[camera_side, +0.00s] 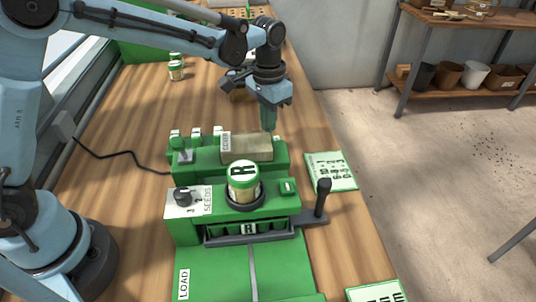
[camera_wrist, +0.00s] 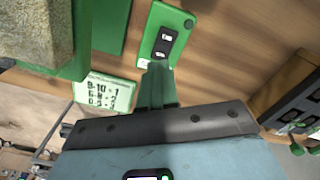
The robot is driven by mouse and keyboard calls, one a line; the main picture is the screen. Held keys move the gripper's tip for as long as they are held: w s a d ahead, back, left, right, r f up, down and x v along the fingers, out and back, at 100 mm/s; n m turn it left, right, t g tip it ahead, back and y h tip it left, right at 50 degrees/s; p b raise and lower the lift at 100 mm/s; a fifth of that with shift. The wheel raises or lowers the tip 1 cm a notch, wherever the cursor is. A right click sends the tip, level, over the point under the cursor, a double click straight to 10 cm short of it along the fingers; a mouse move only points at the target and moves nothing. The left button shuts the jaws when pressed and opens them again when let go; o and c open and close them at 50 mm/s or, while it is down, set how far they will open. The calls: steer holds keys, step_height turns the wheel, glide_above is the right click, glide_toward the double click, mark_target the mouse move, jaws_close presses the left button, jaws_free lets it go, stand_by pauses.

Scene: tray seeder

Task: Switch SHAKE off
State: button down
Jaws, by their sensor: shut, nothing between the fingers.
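A black rocker switch (camera_wrist: 165,43) with white marks sits on a green plate (camera_wrist: 171,19) in the wrist view. No SHAKE label is readable on it, and I cannot tell which side is pressed. My gripper (camera_side: 268,128) is shut and empty, pointing down at the back right of the green seeder machine (camera_side: 185,232). In the wrist view its closed fingertips (camera_wrist: 158,66) appear just below the rocker's near end; I cannot tell whether they touch. In the side view the rocker cannot be made out by the gripper.
A box labelled COVER (camera_side: 247,147) stands left of my gripper. In front are a seed jar marked R (camera_side: 243,183), a SEEDS dial (camera_side: 183,196) and a black lever (camera_side: 322,198). A printed card (camera_side: 331,171) lies at right.

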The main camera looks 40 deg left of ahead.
steer(key=shift+r, duration=1.95)
steer(key=s+a+r+n+t, duration=0.1)
steer(key=s+a+t, duration=0.2)
steer(key=s, duration=0.5)
steer(key=s+a+r+n+t, duration=0.2)
steer(key=s+a+t, duration=0.2)
steer(key=s+a, duration=0.2)
steer(key=shift+s, duration=1.2)
